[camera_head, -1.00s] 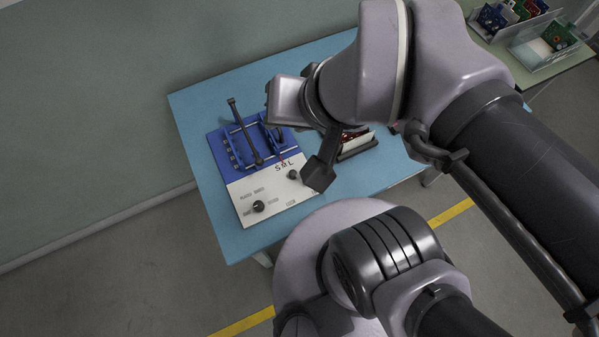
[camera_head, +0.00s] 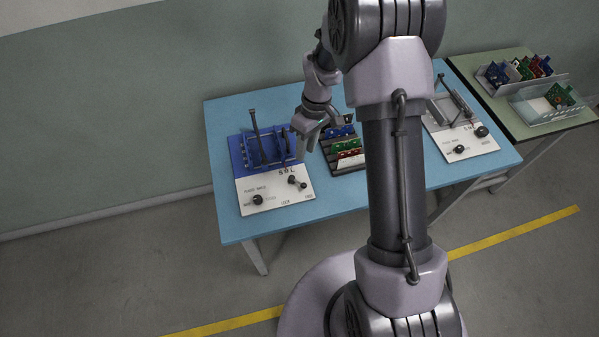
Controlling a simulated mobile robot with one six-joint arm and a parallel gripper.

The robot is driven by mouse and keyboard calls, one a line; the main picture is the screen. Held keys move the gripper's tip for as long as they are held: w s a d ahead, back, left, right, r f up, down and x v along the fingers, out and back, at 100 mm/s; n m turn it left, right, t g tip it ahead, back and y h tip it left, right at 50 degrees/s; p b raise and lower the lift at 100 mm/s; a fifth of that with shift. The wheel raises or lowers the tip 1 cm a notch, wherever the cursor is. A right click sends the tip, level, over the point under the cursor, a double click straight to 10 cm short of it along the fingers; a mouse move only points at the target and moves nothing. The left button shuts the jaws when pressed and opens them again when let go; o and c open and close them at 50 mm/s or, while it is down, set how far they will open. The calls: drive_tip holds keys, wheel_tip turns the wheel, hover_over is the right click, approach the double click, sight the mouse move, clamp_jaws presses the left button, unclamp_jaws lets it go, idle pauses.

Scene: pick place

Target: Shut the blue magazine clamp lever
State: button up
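The blue magazine (camera_head: 239,158) is the blue rear half of a panel at the left of the blue table. Its dark clamp lever (camera_head: 256,130) stands up steeply from it, tilted slightly, with its top end raised well above the panel. My gripper (camera_head: 304,146) points down just right of the blue magazine, apart from the lever. It hides part of the magazine's right edge. Its fingers are small and partly merged in the view, so I cannot tell whether they are open.
A dark rack (camera_head: 348,166) with blue, green and red boards stands right of my gripper. A grey magazine panel (camera_head: 478,145) with its own lever is farther right, partly behind my arm. White panel (camera_head: 275,194) with knobs fronts the blue magazine. A green side table (camera_head: 505,112) holds trays of boards.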

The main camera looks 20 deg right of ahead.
sight(298, 183)
drive_tip(key=f+b, duration=0.1)
drive_tip(key=f, duration=0.3)
drive_tip(key=s+a+f+b, duration=0.1)
drive_tip(key=f, duration=0.3)
drive_tip(key=a+f+b, duration=0.1)
drive_tip(key=f, duration=0.4)
drive_tip(key=shift+s, duration=0.2)
drive_tip(key=shift+a, duration=0.1)
clamp_jaws()
